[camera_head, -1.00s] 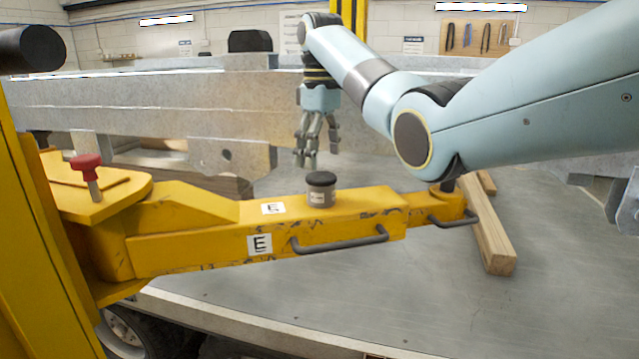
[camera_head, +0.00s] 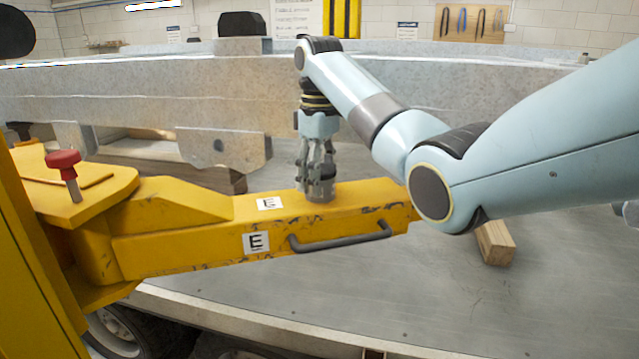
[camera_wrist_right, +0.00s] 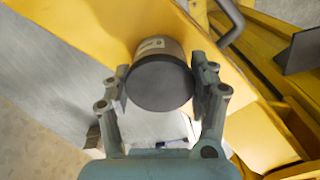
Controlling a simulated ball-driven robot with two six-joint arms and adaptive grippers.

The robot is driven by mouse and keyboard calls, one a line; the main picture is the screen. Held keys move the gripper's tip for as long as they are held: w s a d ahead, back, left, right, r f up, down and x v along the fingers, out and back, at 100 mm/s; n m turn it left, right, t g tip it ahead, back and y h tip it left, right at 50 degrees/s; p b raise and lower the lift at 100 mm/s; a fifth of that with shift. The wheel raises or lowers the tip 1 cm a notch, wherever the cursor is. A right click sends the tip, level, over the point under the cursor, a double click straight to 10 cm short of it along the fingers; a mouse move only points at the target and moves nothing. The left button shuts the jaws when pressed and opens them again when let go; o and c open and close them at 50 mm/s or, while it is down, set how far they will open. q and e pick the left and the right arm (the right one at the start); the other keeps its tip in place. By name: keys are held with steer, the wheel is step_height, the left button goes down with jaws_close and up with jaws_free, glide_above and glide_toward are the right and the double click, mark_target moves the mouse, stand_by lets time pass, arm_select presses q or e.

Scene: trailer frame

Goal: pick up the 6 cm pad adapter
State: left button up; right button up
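The pad adapter (camera_head: 321,190) is a short grey cylinder with a dark round top. It stands upright on the yellow lift arm (camera_head: 340,218), near the arm's outer end. My right gripper (camera_head: 318,178) is above it, pointing down, with its fingers around the adapter. In the right wrist view the adapter's dark top (camera_wrist_right: 160,86) lies between the two fingers of the right gripper (camera_wrist_right: 161,90), which appear to touch its sides. The fingers hide much of the adapter in the head view. My left gripper is not in view.
A red-topped pin (camera_head: 65,170) stands at the yellow arm's left end. A dark handle bar (camera_head: 340,240) runs along its front side. A grey trailer beam (camera_head: 120,110) lies behind, and a wooden block (camera_head: 495,243) lies to the right. The grey floor on the right is mostly clear.

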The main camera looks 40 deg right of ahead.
steer(key=c, duration=0.4)
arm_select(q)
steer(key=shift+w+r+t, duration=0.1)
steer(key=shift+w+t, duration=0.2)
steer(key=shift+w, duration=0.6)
arm_select(e)
steer(key=shift+d, duration=0.1)
steer(key=c, duration=0.7)
